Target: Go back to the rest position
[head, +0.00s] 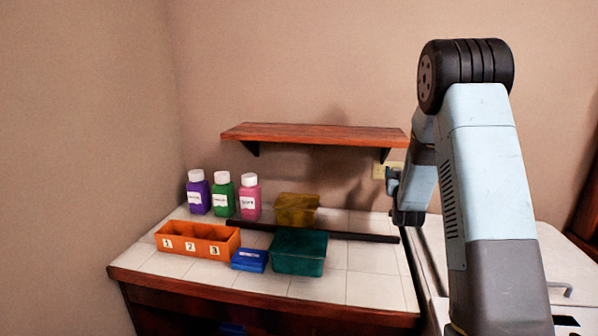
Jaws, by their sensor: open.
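My gripper (393,183) is at the end of my folded arm, right of the counter's middle, in front of the back wall. It is open and appears empty, seen small and partly hidden by my own arm. It is apart from everything on the counter. My arm's elbow stands high at the right of the head view, and the forearm comes down behind the nearer link.
The tiled counter (372,290) holds purple (198,196), green (222,198) and pink (250,202) bottles, an orange numbered bin (196,243), a blue box (249,261), a teal container (298,256), a yellow container (297,211) and a dark bar (345,236). A wooden shelf (315,134) hangs above.

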